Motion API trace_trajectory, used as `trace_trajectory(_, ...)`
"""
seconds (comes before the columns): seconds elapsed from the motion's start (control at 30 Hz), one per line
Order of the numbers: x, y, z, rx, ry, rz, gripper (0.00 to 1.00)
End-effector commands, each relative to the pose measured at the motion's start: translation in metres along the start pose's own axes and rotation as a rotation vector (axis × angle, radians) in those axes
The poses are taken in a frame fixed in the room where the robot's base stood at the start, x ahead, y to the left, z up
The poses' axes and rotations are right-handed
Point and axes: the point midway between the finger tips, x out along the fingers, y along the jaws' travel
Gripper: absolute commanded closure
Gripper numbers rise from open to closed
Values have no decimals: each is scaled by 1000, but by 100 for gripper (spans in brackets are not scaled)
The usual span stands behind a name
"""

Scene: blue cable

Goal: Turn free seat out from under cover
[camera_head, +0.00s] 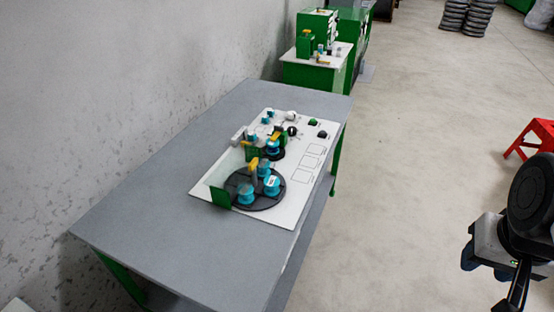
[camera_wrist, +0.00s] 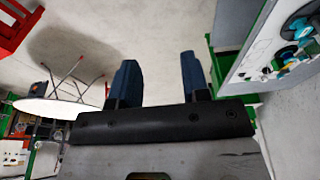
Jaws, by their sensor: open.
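A dark round turntable (camera_head: 262,204) lies on a white board on the grey table. Several teal spools (camera_head: 245,193) stand on it, at its left and right sides. A green upright plate (camera_head: 220,197) stands at its left edge, and a yellow upright piece (camera_head: 253,167) rises at its back. Which part is the cover, and any free seat, I cannot tell at this size. My gripper (camera_head: 487,265) is far to the right of the table, over the floor. In the wrist view my gripper (camera_wrist: 158,75) has its two blue fingers apart, with nothing between them.
The white board (camera_head: 291,195) also carries a second dark-and-blue fixture (camera_head: 274,150), small knobs and printed rectangles. The table's front left (camera_head: 170,235) is bare. Another green workstation (camera_head: 316,72) stands behind. A red stool (camera_head: 535,138) is on the floor at right; a wall runs along the left.

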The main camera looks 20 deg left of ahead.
Motion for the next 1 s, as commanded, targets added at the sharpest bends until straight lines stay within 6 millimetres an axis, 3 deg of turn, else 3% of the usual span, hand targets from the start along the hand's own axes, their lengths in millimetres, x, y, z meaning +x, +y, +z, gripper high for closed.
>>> trace_trajectory(0.27,0,-1,-1,0,-1,0,60)
trace_trajectory(0.47,-1,-7,-15,-2,-7,-5,60)
trace_trajectory(0.67,-1,-24,-47,-4,-23,-15,60)
trace_trajectory(1.0,6,-75,-116,-6,-58,-32,60)
